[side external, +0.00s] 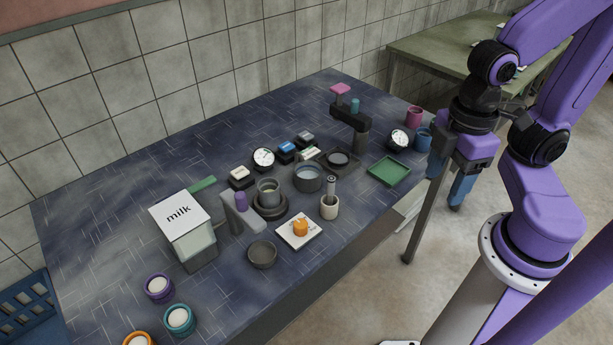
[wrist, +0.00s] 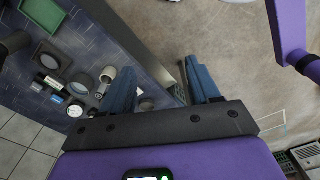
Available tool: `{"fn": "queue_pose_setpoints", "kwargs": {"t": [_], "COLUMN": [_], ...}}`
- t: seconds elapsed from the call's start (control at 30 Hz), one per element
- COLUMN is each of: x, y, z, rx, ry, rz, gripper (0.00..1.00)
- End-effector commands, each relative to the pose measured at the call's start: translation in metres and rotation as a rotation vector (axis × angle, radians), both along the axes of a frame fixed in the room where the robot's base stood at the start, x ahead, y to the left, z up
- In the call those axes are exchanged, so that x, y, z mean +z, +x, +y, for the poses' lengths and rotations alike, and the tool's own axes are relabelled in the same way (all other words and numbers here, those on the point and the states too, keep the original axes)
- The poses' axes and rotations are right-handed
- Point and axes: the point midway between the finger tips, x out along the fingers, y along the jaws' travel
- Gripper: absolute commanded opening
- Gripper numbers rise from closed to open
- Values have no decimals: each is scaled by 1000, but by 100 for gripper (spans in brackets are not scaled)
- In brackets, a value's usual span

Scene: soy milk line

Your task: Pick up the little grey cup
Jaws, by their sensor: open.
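Several grey vessels stand on the dark blue table. A small grey cup (side external: 268,187) sits on a dark round base in the middle. A wider grey pot (side external: 308,178) stands behind it to the right, and a low grey bowl (side external: 262,255) is at the front edge. I cannot tell for certain which is the little grey cup; the small one on the base fits best. My gripper (side external: 450,173) is open and empty, off the table's right end, well away from all of them. Its blue fingers are spread in the wrist view (wrist: 160,72), with floor between them.
A cream cup (side external: 329,207) with a grey rod, a white plate (side external: 285,236) with an orange item, and a milk box (side external: 185,238) surround the small cup. A green tray (side external: 389,171) is on the right. Dials and small boxes stand behind. Floor is clear under my gripper.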

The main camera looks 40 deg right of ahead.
Motion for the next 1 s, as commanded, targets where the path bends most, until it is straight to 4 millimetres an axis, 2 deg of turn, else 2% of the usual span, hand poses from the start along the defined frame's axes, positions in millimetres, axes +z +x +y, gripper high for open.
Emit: {"fn": "queue_pose_setpoints", "kwargs": {"t": [0.27, 0.3, 0.33, 0.67, 0.77, 0.87, 1.0], "x": [0, 0, 0, -2, -9, -23, -48], "y": [0, 0, 0, 0, 1, 4, 15], "z": [0, 0, 0, 4, 20, 52, 105], "rx": [0, 0, 0, -6, -33, -99, -259], "ry": [0, 0, 0, 8, 44, 114, 230], "rz": [0, 0, 0, 4, 25, 55, 83], "gripper": [61, 74, 83, 83, 83, 83, 83]}}
